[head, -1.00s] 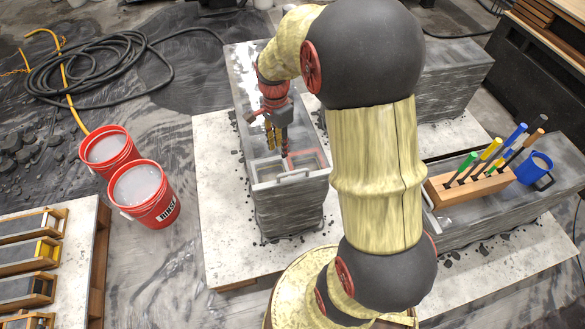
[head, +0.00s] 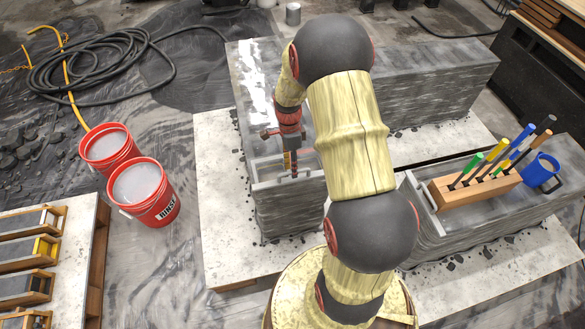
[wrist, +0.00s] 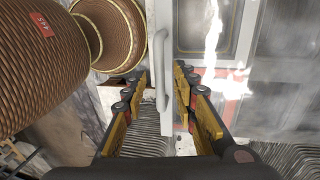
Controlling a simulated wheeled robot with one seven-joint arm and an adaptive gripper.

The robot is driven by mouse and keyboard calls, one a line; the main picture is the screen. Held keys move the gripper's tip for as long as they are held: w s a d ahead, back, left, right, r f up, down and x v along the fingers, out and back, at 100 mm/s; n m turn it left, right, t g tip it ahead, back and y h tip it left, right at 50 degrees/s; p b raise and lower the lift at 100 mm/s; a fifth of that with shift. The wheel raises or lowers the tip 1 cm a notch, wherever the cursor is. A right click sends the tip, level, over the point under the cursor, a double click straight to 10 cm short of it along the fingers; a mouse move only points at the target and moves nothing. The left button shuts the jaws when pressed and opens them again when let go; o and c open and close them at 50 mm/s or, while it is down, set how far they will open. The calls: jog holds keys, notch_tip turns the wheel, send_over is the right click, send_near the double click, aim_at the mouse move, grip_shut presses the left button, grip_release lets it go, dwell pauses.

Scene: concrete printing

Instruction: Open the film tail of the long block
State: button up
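The layered grey concrete block (head: 285,212) at centre left has a pale rim around recesses at its near end. A pale bar-shaped handle stands on that rim; it shows clearly in the wrist view (wrist: 161,62). I cannot tell whether this handle is the film tail. My gripper (head: 291,172) points down over this near end. In the wrist view its yellow-padded fingers (wrist: 165,105) are apart, one on each side of the pale rim, with a gap visible between them. They appear to hold nothing. Contact with the rim cannot be told.
Two red buckets (head: 145,192) of pale liquid stand at left, by a black hose (head: 95,75). At right another concrete block (head: 470,225) carries a wooden holder (head: 475,190) with several coloured tools and a blue mug (head: 540,170). Wooden moulds (head: 30,250) lie at lower left.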

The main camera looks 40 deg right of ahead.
jog(key=shift+f, duration=0.1)
jog(key=shift+c, duration=0.9)
grip_shut()
